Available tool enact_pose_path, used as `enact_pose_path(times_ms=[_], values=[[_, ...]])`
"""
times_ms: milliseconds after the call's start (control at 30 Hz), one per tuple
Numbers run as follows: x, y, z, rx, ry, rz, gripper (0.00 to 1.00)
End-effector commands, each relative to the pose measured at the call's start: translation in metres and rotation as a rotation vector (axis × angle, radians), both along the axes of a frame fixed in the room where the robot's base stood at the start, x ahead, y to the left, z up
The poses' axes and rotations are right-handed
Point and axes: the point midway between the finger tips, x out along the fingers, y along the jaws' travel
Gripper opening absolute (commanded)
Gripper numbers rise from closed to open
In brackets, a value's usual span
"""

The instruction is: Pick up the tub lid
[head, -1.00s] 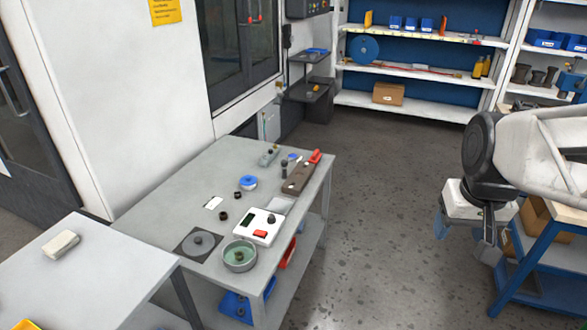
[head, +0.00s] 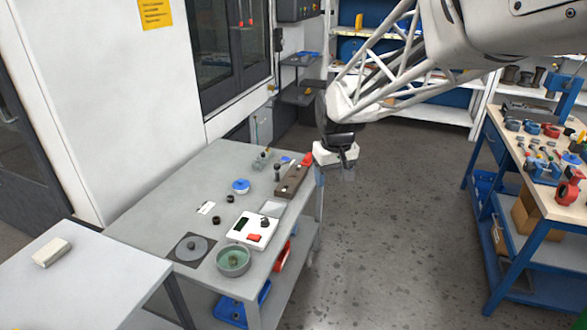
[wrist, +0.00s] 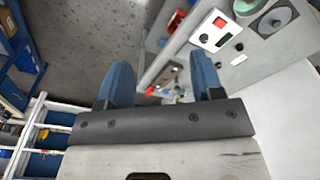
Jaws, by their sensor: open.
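Two things could be the tub lid, and I cannot tell which. A small white and blue round piece (head: 240,186) sits mid-table. A grey disc with a knob (head: 195,247) lies on a dark square mat near the table's front left corner; it also shows in the wrist view (wrist: 275,19). A round grey tub (head: 234,261) with greenish contents stands right of the disc, its top uncovered. My gripper (head: 346,168) is above and beyond the table's right edge, well apart from these. In the wrist view its blue fingers (wrist: 163,82) are spread, with nothing between them.
The grey table (head: 180,185) also holds a white scale (head: 250,230), a brown block (head: 292,180), a white card (head: 206,208) and small dark rings. A white side table (head: 90,275) stands at front left. A blue-framed workbench (head: 540,150) with many parts stands right. Floor between is clear.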

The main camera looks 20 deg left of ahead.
Motion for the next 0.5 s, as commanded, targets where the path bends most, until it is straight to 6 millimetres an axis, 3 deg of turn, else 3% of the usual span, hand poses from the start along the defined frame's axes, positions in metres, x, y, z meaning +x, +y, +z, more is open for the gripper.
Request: enact_pose_path(times_ms=[33,200,500], values=[[0.005,0.018,-0.008,-0.004,0.005,0.025,0.61],[0.018,0.073,-0.031,-0.011,0.016,0.099,0.61],[0.028,0.173,-0.080,-0.027,0.034,0.231,0.61]])
